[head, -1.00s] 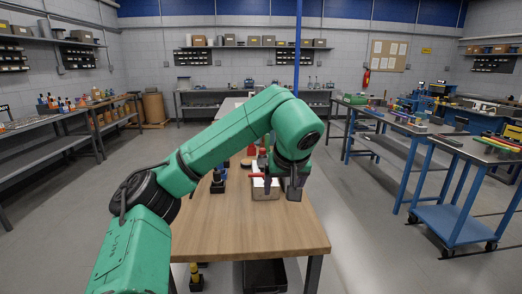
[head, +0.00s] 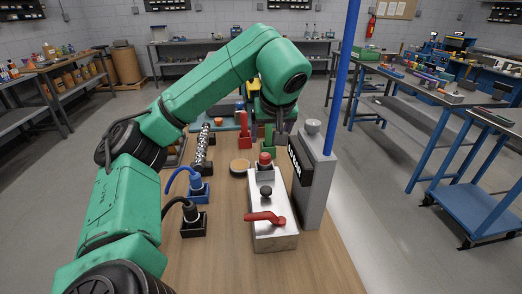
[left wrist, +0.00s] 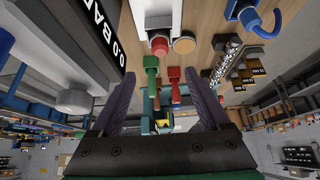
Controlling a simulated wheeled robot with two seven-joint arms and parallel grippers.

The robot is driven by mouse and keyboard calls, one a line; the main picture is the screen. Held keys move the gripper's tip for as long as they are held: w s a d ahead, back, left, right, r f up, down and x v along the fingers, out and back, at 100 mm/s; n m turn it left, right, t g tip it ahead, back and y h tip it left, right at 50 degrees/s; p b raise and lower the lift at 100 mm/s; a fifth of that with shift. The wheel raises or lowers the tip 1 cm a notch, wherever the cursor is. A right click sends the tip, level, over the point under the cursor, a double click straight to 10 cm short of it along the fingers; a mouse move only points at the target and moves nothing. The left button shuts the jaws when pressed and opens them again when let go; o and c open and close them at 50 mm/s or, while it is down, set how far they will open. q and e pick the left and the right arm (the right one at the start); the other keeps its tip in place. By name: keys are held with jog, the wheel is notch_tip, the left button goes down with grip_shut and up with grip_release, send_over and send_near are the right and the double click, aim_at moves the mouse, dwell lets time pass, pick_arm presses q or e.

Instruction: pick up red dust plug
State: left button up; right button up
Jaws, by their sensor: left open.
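A red dust plug (head: 265,158) sits upright on the fitting at the far end of a pale metal block (head: 275,242) with a red lever (head: 265,217). The red plug also shows in the left wrist view (left wrist: 159,45), near the top centre. My left gripper (head: 280,122) is above the table, beyond the plug in the head view; its arm partly hides it. In the left wrist view the jaws (left wrist: 160,98) are wide apart, with nothing held between them. My right gripper is not in view.
A grey column with a black display (head: 300,163) stands right of the block. Blue (head: 196,187) and black (head: 191,216) hooked connectors stand to its left. A round wooden disc (head: 240,167), a red piece (head: 245,132) and a green piece (head: 270,134) are close by.

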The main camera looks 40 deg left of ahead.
pick_arm(q)
jog(key=p, duration=0.2)
send_near(265, 156)
notch_tip(265, 156, down, 3)
jog(key=x, duration=0.2)
jog(key=p+x, duration=0.1)
jog(key=x, duration=0.2)
jog(key=w+a+p+x, duration=0.1)
jog(key=x, duration=0.1)
jog(key=shift+a+r, duration=0.1)
jog(key=shift+r, duration=0.05)
jog(key=shift+w, duration=0.1)
jog(key=shift+f, duration=0.2)
jog(key=c, duration=1.2)
grip_shut()
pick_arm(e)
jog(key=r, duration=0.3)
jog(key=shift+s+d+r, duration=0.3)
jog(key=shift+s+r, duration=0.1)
pick_arm(q)
jog(key=shift+r, duration=0.15)
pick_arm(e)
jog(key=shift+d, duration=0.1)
